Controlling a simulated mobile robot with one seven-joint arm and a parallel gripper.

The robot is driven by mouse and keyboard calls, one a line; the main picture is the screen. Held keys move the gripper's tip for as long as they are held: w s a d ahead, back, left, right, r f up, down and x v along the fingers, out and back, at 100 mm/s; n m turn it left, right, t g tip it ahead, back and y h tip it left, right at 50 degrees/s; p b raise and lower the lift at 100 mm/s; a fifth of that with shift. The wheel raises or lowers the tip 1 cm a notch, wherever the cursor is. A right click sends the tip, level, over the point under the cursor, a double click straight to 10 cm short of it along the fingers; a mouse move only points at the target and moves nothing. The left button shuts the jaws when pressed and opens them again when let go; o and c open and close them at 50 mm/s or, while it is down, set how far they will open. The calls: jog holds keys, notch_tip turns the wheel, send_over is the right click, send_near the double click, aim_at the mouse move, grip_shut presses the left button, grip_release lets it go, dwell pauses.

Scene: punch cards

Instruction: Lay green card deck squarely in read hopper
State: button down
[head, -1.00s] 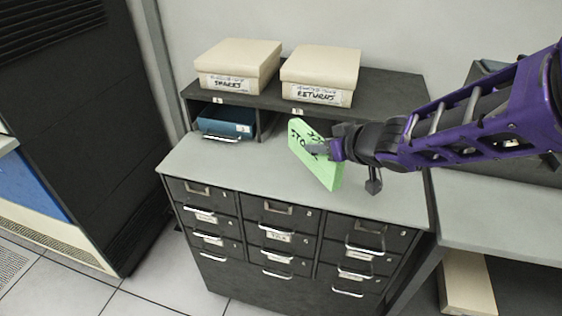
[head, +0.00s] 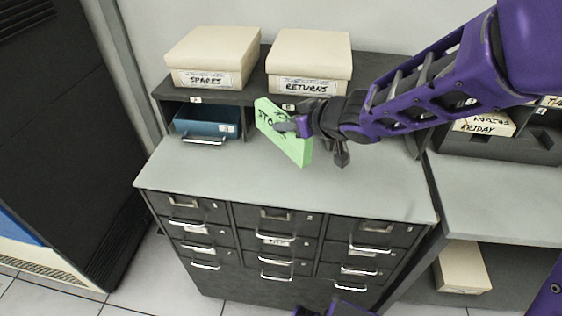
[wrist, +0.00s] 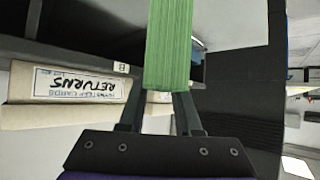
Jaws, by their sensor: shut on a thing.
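The green card deck (head: 285,138) is in my gripper (head: 300,126), held tilted above the grey cabinet top, with dark handwriting on its face. In the wrist view the deck (wrist: 168,45) shows its striped card edges between the two fingers of my gripper (wrist: 160,100), which are shut on it. I cannot make out a read hopper in these frames.
A drawer cabinet (head: 290,190) has a clear grey top. On the shelf behind are a SPARES box (head: 213,50) and a RETURNS box (head: 308,55); a blue drawer (head: 207,120) sits below SPARES. A tall dark cabinet (head: 60,140) stands left. A FRIDAY box (head: 485,124) is at right.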

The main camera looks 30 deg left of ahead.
aim_at(287, 142)
notch_tip(287, 142, down, 5)
jog(key=shift+f, duration=0.15)
jog(key=shift+f+b, duration=0.95)
jog(key=shift+f, duration=1)
jog(key=shift+f, duration=0.2)
jog(key=c, duration=0.6)
grip_release()
